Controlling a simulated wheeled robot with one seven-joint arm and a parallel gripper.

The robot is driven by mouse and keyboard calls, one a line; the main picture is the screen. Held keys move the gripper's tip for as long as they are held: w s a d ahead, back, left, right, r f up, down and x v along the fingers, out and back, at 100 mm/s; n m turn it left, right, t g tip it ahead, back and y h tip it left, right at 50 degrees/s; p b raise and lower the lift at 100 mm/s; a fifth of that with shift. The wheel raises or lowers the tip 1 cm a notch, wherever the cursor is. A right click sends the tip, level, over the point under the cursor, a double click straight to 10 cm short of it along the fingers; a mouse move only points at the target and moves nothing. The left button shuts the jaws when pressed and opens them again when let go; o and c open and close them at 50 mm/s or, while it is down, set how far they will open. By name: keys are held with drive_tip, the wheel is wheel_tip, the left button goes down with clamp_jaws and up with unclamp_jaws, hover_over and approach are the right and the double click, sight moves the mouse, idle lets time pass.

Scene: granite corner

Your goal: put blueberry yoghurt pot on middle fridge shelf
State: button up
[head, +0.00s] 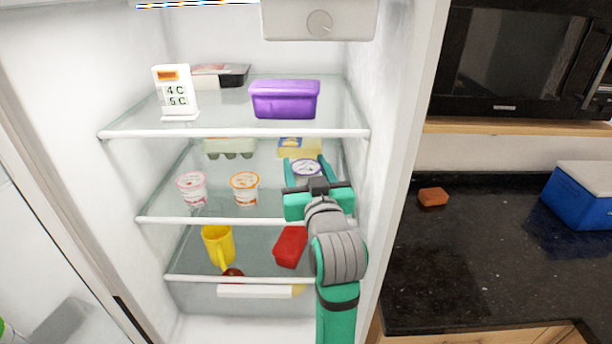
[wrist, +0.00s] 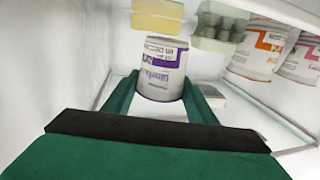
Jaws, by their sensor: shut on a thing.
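The blueberry yoghurt pot (head: 306,168), white with a purple label, is between the fingers of my gripper (head: 307,176). It also shows upright in the wrist view (wrist: 162,68), with a green finger on each side. My gripper is shut on it, inside the fridge at the right of the middle shelf (head: 250,212). I cannot tell if the pot's base touches the glass. An orange-labelled pot (head: 245,188) and a pink-labelled pot (head: 192,188) stand on the same shelf to the left.
Behind the pot are a yellow pack (head: 298,148) and an egg carton (head: 230,148). The shelf above holds a purple box (head: 285,99) and a thermometer (head: 175,92). The shelf below holds a yellow mug (head: 217,246) and a red container (head: 290,247). The fridge's right wall is close.

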sight(306, 179)
wheel_tip(306, 179, down, 3)
drive_tip(key=shift+w+d+r, duration=0.1)
drive_tip(key=shift+r, duration=0.1)
drive_tip(key=shift+f, duration=0.35)
drive_tip(key=o, duration=1.1)
drive_tip(key=shift+f, duration=0.1)
drive_tip(key=shift+o, duration=0.2)
